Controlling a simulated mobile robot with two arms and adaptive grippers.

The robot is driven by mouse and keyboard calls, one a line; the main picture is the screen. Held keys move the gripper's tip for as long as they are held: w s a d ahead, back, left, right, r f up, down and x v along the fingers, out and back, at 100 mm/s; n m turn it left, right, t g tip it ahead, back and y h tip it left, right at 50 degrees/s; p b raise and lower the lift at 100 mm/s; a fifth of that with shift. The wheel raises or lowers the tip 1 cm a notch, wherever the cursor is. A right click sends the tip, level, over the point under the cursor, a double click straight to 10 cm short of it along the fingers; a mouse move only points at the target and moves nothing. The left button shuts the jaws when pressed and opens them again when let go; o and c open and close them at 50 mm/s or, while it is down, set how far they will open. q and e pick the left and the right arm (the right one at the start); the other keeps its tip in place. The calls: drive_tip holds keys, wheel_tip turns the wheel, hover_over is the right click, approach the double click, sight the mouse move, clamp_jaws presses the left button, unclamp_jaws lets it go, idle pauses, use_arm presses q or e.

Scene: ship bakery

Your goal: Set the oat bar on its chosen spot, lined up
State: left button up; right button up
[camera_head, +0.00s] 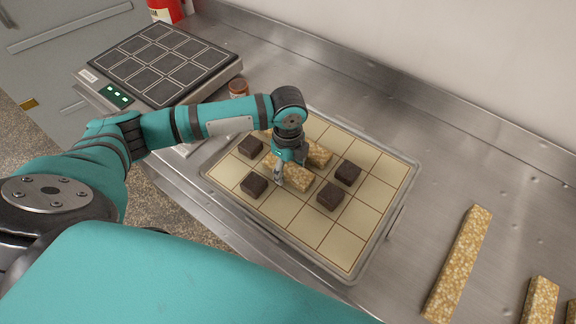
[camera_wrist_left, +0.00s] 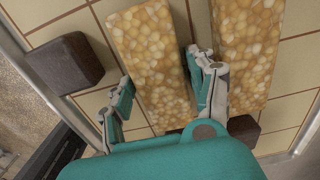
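The tray (camera_head: 352,262), pale with a brown grid, carries several dark brown square pieces, such as one at its left (camera_head: 250,146) and one at its right (camera_head: 347,172). My left gripper (camera_head: 287,172) reaches down over its middle. An oat bar (camera_head: 298,178) lies between its fingers. My right gripper is not in view.
A long oat bar (camera_head: 459,264) and shorter pieces (camera_head: 540,299) lie on the steel counter at the right. A scale with a gridded top (camera_head: 160,62) and a small brown jar (camera_head: 238,88) stand behind the arm. The counter right of the tray has free room.

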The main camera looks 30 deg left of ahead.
sight(288, 168)
use_arm(q)
drive_tip(key=shift+o, duration=0.9)
drive_tip(key=shift+r, duration=0.25)
wheel_tip(288, 168, up, 12)
drive_tip(key=b, duration=0.1)
drive_tip(key=shift+f, duration=0.2)
